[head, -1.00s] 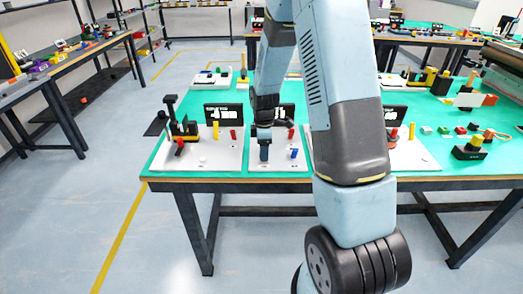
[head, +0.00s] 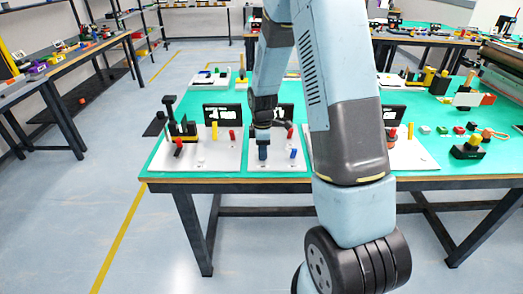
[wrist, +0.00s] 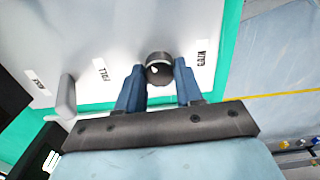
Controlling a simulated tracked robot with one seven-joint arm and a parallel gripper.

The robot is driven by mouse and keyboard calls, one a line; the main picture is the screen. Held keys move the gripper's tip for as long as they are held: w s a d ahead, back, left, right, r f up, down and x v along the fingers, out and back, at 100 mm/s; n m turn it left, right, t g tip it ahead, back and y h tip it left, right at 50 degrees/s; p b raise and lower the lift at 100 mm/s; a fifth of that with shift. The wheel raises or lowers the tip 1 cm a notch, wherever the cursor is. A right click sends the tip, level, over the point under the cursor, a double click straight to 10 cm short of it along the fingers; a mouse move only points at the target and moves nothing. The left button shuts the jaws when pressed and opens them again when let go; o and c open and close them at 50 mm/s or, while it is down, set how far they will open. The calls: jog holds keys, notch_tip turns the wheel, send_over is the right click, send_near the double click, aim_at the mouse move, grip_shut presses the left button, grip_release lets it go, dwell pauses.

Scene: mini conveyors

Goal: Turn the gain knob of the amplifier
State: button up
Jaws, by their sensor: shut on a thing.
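The gain knob (wrist: 158,60) is a dark round knob with a small light mark, on a white panel (wrist: 130,30) beside a label reading GAIN (wrist: 202,57). My gripper (wrist: 159,69) has its two blue fingers on either side of the knob and is shut on it. In the head view my gripper (head: 263,151) reaches down to the middle white board (head: 278,163) near the table's front edge. The knob is hidden there behind the fingers.
A grey upright piece (wrist: 66,95) stands on the panel left of the gripper. In the head view a blue peg (head: 293,153) and a red peg (head: 290,132) stand right of it. Another white board (head: 228,158) lies to the left.

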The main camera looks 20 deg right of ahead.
jog(key=shift+w+d+r+m, duration=0.1)
jog(key=shift+w+m, duration=0.05)
jog(key=shift+m, duration=0.75)
jog(key=shift+w+d+r+m, duration=0.1)
jog(key=shift+w+m, duration=0.05)
jog(key=shift+m, duration=0.75)
jog(key=m, duration=1)
jog(key=shift+f+m, duration=0.1)
jog(key=shift+m, duration=2)
jog(key=shift+s, duration=0.1)
jog(key=o, duration=1)
jog(key=shift+a, duration=0.1)
jog(key=shift+o, duration=0.2)
